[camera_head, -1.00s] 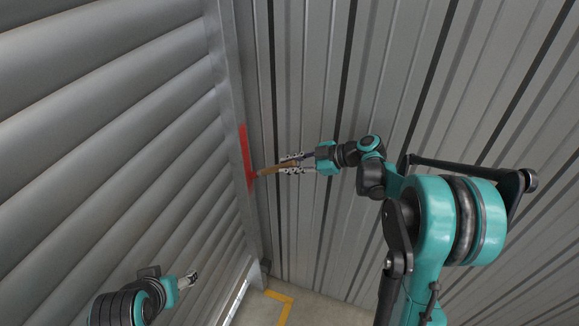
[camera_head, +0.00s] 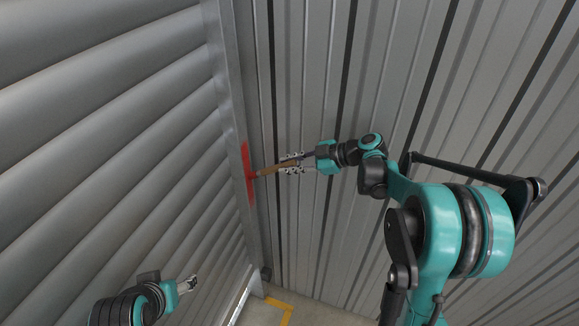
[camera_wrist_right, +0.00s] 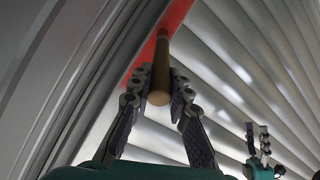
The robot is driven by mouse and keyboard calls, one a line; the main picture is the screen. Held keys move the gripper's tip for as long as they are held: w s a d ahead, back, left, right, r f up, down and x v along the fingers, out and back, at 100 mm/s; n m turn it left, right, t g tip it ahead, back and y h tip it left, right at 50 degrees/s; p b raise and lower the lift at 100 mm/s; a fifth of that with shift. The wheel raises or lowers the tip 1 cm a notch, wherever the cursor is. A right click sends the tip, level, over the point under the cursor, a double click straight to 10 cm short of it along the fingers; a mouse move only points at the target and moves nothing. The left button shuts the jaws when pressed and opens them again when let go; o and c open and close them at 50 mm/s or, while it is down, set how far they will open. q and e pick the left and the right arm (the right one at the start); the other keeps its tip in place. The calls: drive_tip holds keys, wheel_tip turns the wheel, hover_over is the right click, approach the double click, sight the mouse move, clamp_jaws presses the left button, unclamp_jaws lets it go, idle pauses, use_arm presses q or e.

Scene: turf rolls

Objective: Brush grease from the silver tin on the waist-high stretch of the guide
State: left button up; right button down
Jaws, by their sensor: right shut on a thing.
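My right gripper (camera_head: 292,164) is shut on the wooden handle of a brush (camera_head: 273,169). The brush points left, and its tip meets a red stretch (camera_head: 247,155) on the upright metal guide (camera_head: 230,98). In the right wrist view the tan handle (camera_wrist_right: 160,85) lies between the two fingers, and its far end reaches the red stretch (camera_wrist_right: 176,18). The bristles are hard to make out. My left gripper (camera_head: 188,284) is at the lower left, apart from the guide; its fingers are too small to judge. The silver tin is not in view.
A slatted grey shutter (camera_head: 110,130) fills the left side beside the guide. A ribbed metal wall (camera_head: 310,80) runs along the right, close to my right arm. Below is a floor with a yellow line (camera_head: 280,301).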

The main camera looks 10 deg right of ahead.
wheel_tip(320, 180, up, 15)
drive_tip(key=p, duration=1)
idle(0.9)
drive_tip(key=shift+r, duration=0.1)
drive_tip(key=shift+d, duration=0.1)
drive_tip(key=shift+s+d, duration=0.55)
drive_tip(key=shift+d, duration=0.25)
drive_tip(key=shift+s+d, duration=0.6)
drive_tip(key=shift+d, duration=0.2)
drive_tip(key=shift+s+d, duration=0.55)
drive_tip(key=shift+d, duration=0.25)
